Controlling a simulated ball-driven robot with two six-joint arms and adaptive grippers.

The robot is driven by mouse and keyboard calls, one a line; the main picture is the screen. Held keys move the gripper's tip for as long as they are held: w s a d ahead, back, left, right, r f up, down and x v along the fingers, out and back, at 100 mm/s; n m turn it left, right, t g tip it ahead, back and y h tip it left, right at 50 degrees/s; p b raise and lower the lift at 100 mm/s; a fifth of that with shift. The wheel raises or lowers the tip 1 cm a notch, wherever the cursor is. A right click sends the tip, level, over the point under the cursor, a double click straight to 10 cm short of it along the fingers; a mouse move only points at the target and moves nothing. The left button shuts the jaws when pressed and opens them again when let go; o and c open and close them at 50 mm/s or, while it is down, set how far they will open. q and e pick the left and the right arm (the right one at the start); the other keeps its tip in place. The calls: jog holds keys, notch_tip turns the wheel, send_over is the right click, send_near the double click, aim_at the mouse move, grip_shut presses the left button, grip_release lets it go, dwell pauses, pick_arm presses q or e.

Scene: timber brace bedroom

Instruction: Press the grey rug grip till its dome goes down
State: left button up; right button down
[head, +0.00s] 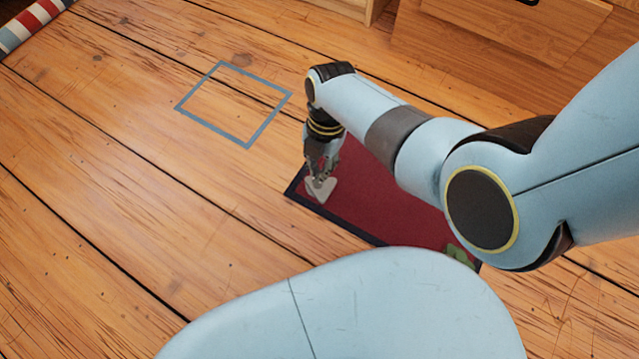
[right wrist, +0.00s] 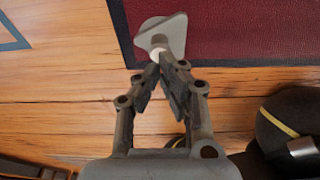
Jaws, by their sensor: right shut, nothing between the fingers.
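The grey rug grip (head: 321,190) lies on the corner of the red rug (head: 375,195). In the right wrist view the grip (right wrist: 165,33) is a flat, rounded three-cornered piece with a paler round dome (right wrist: 158,53) at its near side. My right gripper (head: 320,174) points down at the grip, its fingertips at or just over it. In the right wrist view its fingertips (right wrist: 160,72) are together beside the dome, with nothing between them. I cannot tell if they touch the dome or how far down the dome is. My left gripper is out of view.
A blue-grey square outline (head: 236,145) is marked on the plank floor left of the rug. A green item (head: 460,254) lies near the rug's near right end. Wooden drawers (head: 490,50) stand at the back right. A striped textile (head: 30,25) is at the far left.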

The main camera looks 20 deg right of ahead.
jog(key=shift+f, duration=0.95)
dwell(0.6)
dwell(0.9)
